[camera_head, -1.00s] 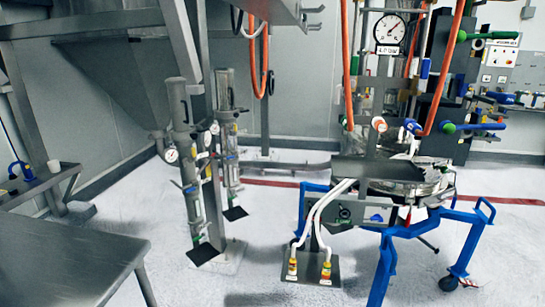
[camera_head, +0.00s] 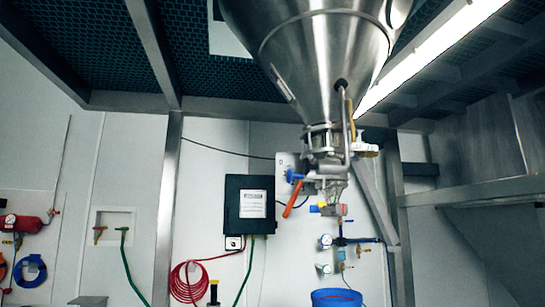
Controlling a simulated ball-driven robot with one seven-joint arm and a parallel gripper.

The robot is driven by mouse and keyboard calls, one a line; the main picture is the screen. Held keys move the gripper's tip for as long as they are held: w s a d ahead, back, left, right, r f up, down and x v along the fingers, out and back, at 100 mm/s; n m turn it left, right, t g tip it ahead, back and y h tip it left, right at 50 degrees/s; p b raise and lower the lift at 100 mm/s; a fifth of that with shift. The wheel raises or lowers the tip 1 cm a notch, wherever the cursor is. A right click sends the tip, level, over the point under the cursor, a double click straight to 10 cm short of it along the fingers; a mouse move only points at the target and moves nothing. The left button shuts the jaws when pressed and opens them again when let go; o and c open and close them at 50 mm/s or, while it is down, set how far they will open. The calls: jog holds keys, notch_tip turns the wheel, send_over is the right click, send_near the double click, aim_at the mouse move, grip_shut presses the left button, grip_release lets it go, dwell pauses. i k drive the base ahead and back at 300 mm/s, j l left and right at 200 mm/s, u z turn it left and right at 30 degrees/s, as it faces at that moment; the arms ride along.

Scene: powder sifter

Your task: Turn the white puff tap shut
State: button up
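A steel cone hopper (camera_head: 318,60) hangs at the top centre of the head view. At its outlet, on the right side, is a small white fitting (camera_head: 367,150). It is too small for me to tell whether it is the white puff tap or how its handle is set. A blue valve part (camera_head: 294,176) and an orange handle (camera_head: 295,199) sit to the left of the outlet. My gripper is not in view.
A black box (camera_head: 249,187) with a white label is on the back wall. A red coiled hose (camera_head: 186,283) and a green hose (camera_head: 133,275) hang there. A blue container (camera_head: 336,298) is below the outlet. A steel beam (camera_head: 470,185) crosses at the right.

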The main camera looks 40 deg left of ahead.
aim_at(355, 145)
jog(key=u, duration=0.75)
